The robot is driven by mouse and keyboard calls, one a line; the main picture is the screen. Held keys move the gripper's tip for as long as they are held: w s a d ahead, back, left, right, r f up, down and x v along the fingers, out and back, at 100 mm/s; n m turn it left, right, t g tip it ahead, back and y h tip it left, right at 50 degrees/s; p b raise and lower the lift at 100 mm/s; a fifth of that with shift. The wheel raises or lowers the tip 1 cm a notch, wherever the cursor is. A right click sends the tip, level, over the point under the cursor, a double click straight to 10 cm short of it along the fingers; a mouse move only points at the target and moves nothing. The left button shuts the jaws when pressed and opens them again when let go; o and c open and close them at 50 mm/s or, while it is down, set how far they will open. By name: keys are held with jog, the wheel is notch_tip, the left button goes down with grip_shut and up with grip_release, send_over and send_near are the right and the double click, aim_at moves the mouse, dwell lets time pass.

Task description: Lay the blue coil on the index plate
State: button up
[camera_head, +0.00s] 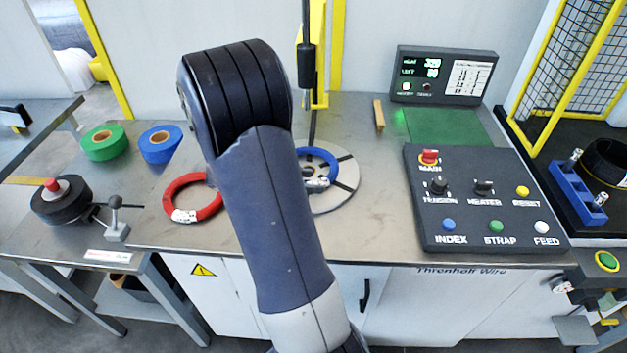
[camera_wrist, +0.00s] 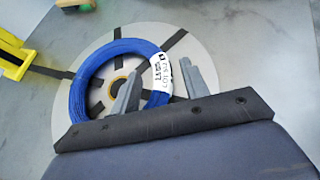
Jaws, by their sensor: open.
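The blue coil (camera_wrist: 88,68) lies on the round grey index plate (camera_wrist: 199,48), around its hub, with a white label on its right side in the wrist view. It looks slightly off-centre there. In the head view the blue coil (camera_head: 329,160) and the index plate (camera_head: 347,182) are partly hidden behind my arm. My gripper (camera_wrist: 158,82) is open, with its two fingers apart over the near right part of the coil. I cannot tell whether a finger touches the coil. My gripper is hidden in the head view.
A red coil (camera_head: 181,210) lies on the bench left of my arm. Green tape (camera_head: 103,143) and blue tape (camera_head: 160,144) rolls stand further left. A control panel (camera_head: 483,199) is at the right, with a display box (camera_head: 443,76) behind it. A yellow post (camera_head: 336,50) rises behind the plate.

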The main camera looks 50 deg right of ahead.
jog(key=v, duration=1)
